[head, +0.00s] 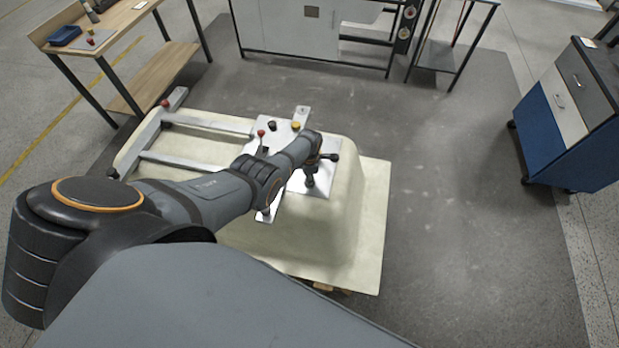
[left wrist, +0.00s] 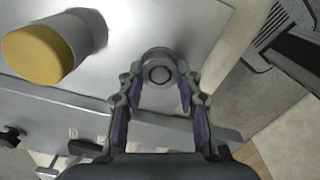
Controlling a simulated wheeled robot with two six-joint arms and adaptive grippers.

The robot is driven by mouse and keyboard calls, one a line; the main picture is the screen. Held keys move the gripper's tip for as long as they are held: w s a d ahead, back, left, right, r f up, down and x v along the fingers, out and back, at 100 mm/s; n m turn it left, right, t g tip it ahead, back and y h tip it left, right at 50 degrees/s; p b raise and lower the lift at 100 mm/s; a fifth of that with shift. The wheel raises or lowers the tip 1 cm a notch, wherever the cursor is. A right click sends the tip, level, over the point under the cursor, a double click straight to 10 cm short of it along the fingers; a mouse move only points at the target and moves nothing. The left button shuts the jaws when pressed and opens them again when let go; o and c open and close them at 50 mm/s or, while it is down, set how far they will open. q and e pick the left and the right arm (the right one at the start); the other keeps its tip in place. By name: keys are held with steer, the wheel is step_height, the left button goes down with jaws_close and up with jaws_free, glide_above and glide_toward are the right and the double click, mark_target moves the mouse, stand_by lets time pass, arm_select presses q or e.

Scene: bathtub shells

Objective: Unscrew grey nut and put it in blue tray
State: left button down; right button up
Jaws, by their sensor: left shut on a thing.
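The grey nut (left wrist: 160,74) shows in the left wrist view as a round part between my left fingertips, above a metal plate (left wrist: 190,25). My left gripper (left wrist: 159,80) is shut on it, one finger on each side. In the head view the left gripper (head: 311,181) points down at the plate (head: 320,190) on the cream tub shell (head: 345,215). The nut itself cannot be made out there. The blue tray (head: 65,36) lies on the wooden workbench at the upper left, well away from the gripper. My right gripper is not in view.
A yellow-topped knob (head: 296,125) stands on the plate close to the gripper; it is also large in the left wrist view (left wrist: 32,55). A dark knob (head: 272,126) is beside it. Grey rails (head: 195,165) cross the shell. Open floor (head: 450,200) lies to the right, before a blue cabinet (head: 545,140).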

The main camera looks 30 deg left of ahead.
arm_select(q)
steer(key=c, duration=0.8)
jaws_free()
steer(key=shift+c, duration=1)
steer(key=m, duration=1.3)
steer(key=shift+c, duration=0.2)
